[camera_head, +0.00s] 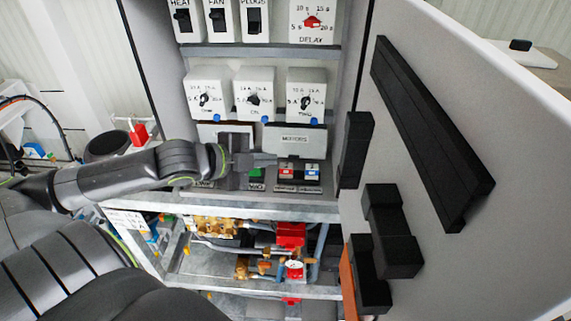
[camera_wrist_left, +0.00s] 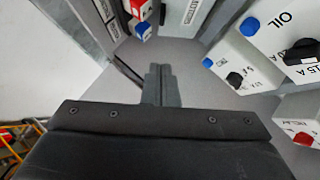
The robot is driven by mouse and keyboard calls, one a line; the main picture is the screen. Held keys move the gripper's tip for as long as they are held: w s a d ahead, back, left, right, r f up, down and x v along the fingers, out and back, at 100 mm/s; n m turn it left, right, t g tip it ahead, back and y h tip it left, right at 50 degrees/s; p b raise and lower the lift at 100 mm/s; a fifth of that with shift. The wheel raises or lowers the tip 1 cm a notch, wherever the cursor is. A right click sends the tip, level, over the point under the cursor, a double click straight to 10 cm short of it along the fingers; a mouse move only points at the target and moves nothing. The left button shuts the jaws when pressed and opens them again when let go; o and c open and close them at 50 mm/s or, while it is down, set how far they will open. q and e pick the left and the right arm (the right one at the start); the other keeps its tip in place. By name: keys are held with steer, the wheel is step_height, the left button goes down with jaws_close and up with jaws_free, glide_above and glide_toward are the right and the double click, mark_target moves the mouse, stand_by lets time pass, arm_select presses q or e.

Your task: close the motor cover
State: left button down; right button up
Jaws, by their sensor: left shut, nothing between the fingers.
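The motor cover (camera_head: 298,141), a pale flap lettered MOTORS, stands raised in the lower row of the cabinet in the head view. A red switch (camera_head: 286,171) and a blue switch (camera_head: 312,170) show uncovered beneath it. The lettered cover (camera_wrist_left: 192,12) also shows at the top of the left wrist view, near the red and blue switches. My left gripper (camera_head: 268,159) is shut and empty, its fingertips close to the cover's lower left; I cannot tell whether they touch. The shut fingers (camera_wrist_left: 160,75) point at the grey panel in the wrist view. My right gripper is not in view.
A green switch (camera_head: 256,175) sits just below my left gripper. White knob boxes (camera_head: 253,93) stand in the row above. The open cabinet door (camera_head: 455,90) with black blocks bounds the right side. A metal shelf edge (camera_head: 230,207) and pipework lie below.

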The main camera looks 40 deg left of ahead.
mark_target(285, 167)
arm_select(q)
steer(key=x, duration=0.2)
steer(key=a+x, duration=0.1)
steer(key=x, duration=0.2)
steer(key=p+x, duration=0.1)
steer(key=x, duration=0.1)
steer(key=shift+w+a+f, duration=0.2)
steer(key=shift+w+f, duration=0.1)
steer(key=shift+f, duration=0.15)
steer(key=shift+w+a+f, duration=0.25)
steer(key=shift+w+f, duration=0.15)
steer(key=shift+f, duration=0.05)
steer(key=f+m+t+b, duration=0.1)
steer(key=b, duration=0.2)
steer(key=shift+w+a+f+b, duration=0.1)
steer(key=shift+a+f+b, duration=0.1)
steer(key=shift+b, duration=0.1)
steer(key=shift+m+t+b, duration=0.3)
steer(key=shift+t+b, duration=0.1)
steer(key=shift+b, duration=0.25)
steer(key=shift+r, duration=0.1)
